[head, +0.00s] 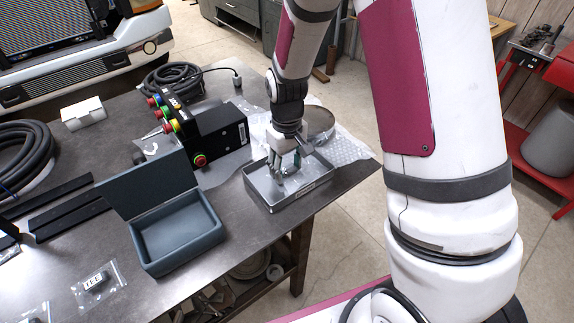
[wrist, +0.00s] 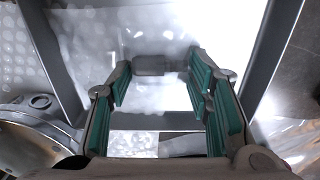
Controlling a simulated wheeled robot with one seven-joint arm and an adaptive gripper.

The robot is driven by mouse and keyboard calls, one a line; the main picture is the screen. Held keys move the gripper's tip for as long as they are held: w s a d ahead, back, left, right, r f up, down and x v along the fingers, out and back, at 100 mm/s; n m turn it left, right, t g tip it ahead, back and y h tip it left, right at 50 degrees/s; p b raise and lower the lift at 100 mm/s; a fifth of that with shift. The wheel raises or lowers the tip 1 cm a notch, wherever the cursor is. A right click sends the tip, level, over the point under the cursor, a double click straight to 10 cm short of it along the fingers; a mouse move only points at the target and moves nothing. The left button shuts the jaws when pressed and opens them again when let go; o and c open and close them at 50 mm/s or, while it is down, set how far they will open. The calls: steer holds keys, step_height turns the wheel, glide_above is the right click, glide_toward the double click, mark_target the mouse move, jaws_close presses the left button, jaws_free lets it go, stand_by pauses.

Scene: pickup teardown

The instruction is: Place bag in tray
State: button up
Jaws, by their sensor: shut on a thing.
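The grey metal tray (head: 303,199) sits near the right corner of the dark table. Its walls also show in the wrist view (wrist: 268,48). My gripper (head: 286,171) points down inside the tray's outline, its green-padded fingers (wrist: 165,92) low between the walls. It is shut on a clear plastic bag (wrist: 152,66) with a small grey part in it. The bag's edges blur into the bright tray floor, and I cannot tell whether it touches the floor. In the head view the fingers mostly hide the bag.
An open blue-grey box (head: 180,237) stands left of the tray. A black control box with coloured buttons (head: 212,138) stands behind it. Bubble wrap (head: 346,146) and a round metal dish (head: 320,120) lie behind the tray. Another clear bag (head: 98,284) lies at the front left.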

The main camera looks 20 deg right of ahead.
mark_target(287, 168)
steer(key=o, duration=0.9)
steer(key=shift+f, duration=0.1)
steer(key=shift+o, duration=0.2)
step_height(287, 168, up, 12)
steer(key=s+d+r+m+t, duration=0.1)
steer(key=s+r+t, duration=0.1)
steer(key=s+r, duration=0.5)
steer(key=s+d+r+m+t, duration=0.1)
steer(key=s+r+m+t, duration=0.1)
steer(key=s+r, duration=0.6)
steer(key=shift+s+r+t+b, duration=0.2)
steer(key=shift+s+t+b, duration=0.3)
steer(key=shift+s, duration=2.2)
steer(key=shift+d, duration=0.1)
